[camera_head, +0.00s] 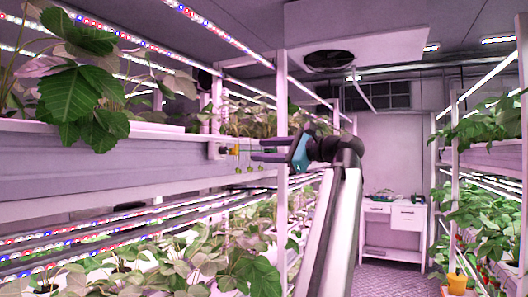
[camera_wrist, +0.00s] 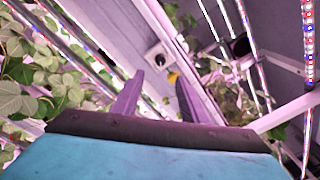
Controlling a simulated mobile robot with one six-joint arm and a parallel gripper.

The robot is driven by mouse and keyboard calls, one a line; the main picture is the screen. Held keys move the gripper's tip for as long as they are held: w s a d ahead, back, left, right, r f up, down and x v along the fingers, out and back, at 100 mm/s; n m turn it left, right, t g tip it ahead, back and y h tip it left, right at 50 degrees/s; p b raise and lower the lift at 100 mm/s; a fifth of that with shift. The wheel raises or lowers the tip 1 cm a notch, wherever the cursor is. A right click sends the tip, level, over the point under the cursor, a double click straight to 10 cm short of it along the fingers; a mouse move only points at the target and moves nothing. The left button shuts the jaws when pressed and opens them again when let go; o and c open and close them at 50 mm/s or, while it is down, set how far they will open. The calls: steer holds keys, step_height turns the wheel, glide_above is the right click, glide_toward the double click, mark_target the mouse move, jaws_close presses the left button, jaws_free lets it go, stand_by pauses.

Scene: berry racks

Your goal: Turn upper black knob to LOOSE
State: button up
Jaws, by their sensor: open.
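A small dark round knob (camera_wrist: 160,60) sits on a pale plate in the wrist view, beyond my fingertips and roughly between their lines. In the head view a small dark fitting (camera_head: 222,150) is at the end of the grey trough, beside a yellow-orange piece. No knob marking or LOOSE label is readable, and I cannot tell whether this is the upper knob. My gripper (camera_head: 256,150) is open and empty, its fingers pointing left toward the fitting, with a gap between. Its two fingers also show in the wrist view (camera_wrist: 159,80).
The yellow-orange piece (camera_head: 234,150) is close to my fingertips. A white rack post (camera_head: 282,120) stands near my wrist. The grey trough (camera_head: 90,168) runs along the left with leafy plants above and below. The aisle floor (camera_head: 388,278) is open toward a white table (camera_head: 392,230).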

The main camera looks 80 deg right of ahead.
mark_target(226, 151)
steer(key=m+p, duration=0.2)
steer(key=p, duration=0.1)
steer(key=m+p, duration=0.1)
steer(key=p, duration=0.2)
steer(key=s+m+p, duration=0.1)
steer(key=m+p, duration=0.1)
steer(key=p, duration=0.1)
steer(key=shift+d+f+m+y, duration=0.1)
steer(key=shift+d+m+y, duration=0.15)
steer(key=shift+m+y, duration=0.05)
steer(key=shift+w, duration=0.2)
stand_by(0.4)
steer(key=p+x, duration=0.4)
steer(key=x, duration=0.8)
steer(key=shift+w+r, duration=0.1)
steer(key=shift+r, duration=0.1)
steer(key=shift+w+d+f+p, duration=0.15)
steer(key=shift+w+d+p, duration=0.2)
steer(key=shift+w, duration=0.3)
